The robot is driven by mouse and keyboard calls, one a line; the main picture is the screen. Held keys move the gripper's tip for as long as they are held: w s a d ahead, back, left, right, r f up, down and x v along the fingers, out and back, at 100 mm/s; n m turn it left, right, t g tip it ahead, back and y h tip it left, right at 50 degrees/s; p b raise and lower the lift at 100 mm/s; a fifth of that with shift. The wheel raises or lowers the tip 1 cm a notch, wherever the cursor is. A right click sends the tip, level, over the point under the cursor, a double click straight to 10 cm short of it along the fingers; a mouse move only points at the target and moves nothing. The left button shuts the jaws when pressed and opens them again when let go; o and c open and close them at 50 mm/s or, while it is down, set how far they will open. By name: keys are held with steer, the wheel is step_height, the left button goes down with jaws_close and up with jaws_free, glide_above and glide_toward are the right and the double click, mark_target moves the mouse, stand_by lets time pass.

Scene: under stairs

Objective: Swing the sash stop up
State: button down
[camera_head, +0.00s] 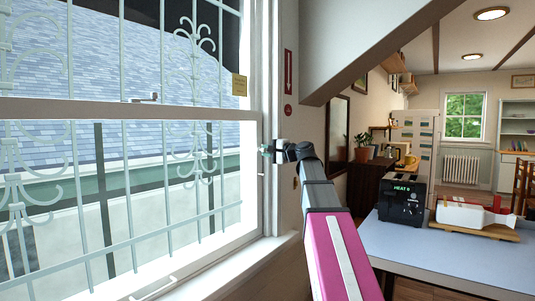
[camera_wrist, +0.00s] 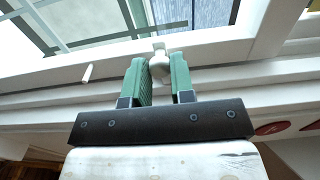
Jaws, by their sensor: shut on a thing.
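The sash stop (camera_wrist: 159,67) is a small white rounded piece with a short stem on the white window frame. In the wrist view it sits between the green fingers of my gripper (camera_wrist: 160,72), which is shut on it. In the head view my gripper (camera_head: 268,150) reaches the right side of the window frame (camera_head: 269,70), at about the height of the middle rail. The stop itself is hidden or too small to make out there. Which way the stop is turned is hard to tell.
A white peg (camera_wrist: 87,72) stands out from the frame near my gripper. A sash latch (camera_head: 147,98) sits on the middle rail (camera_head: 60,108). Bars cover the window. A sloped ceiling hangs above.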

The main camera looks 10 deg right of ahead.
steer(key=shift+r, duration=0.1)
stand_by(0.4)
steer(key=c, duration=1.3)
jaws_free()
steer(key=shift+o, duration=0.2)
steer(key=v, duration=1.1)
